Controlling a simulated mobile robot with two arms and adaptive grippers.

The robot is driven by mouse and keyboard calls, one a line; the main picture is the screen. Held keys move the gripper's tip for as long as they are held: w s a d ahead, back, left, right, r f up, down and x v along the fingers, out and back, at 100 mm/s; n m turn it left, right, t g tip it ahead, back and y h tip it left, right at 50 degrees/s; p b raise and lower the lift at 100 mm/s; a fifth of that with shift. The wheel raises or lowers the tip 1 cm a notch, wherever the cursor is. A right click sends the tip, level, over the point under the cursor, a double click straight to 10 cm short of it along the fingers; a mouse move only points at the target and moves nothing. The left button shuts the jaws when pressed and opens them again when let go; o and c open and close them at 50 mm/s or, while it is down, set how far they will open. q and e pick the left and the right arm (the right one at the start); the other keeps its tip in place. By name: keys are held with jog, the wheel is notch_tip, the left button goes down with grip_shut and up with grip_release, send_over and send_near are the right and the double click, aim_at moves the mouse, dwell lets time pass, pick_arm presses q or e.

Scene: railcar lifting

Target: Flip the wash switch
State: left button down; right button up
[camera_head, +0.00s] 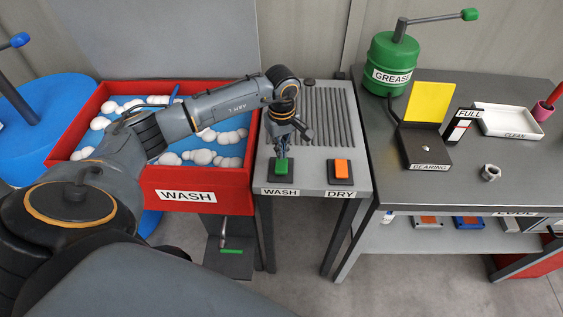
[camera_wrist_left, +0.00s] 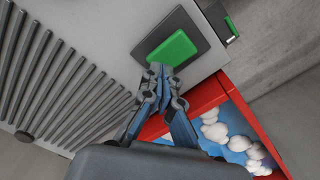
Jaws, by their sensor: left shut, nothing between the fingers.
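The wash switch is a green rocker (camera_head: 281,168) on a dark square base, above the label WASH at the front left of the grey ribbed stand. My left gripper (camera_head: 281,153) points down over it, fingers shut and empty. In the left wrist view the green rocker (camera_wrist_left: 172,48) lies just beyond the tips of my left gripper (camera_wrist_left: 163,72). The tips overlap its near edge in the picture; I cannot tell whether they touch it. My right gripper is not in view.
An orange switch (camera_head: 341,168) labelled DRY sits to the right on the same stand (camera_head: 313,183). A red WASH tub (camera_head: 200,180) with blue water and white foam stands to the left. A dark workbench (camera_head: 450,200) with a green grease can (camera_head: 391,58) is at the right.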

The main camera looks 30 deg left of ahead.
pick_arm(q)
notch_tip(320, 180, up, 5)
jog(key=shift+r+p, duration=0.2)
jog(key=shift+p, duration=0.9)
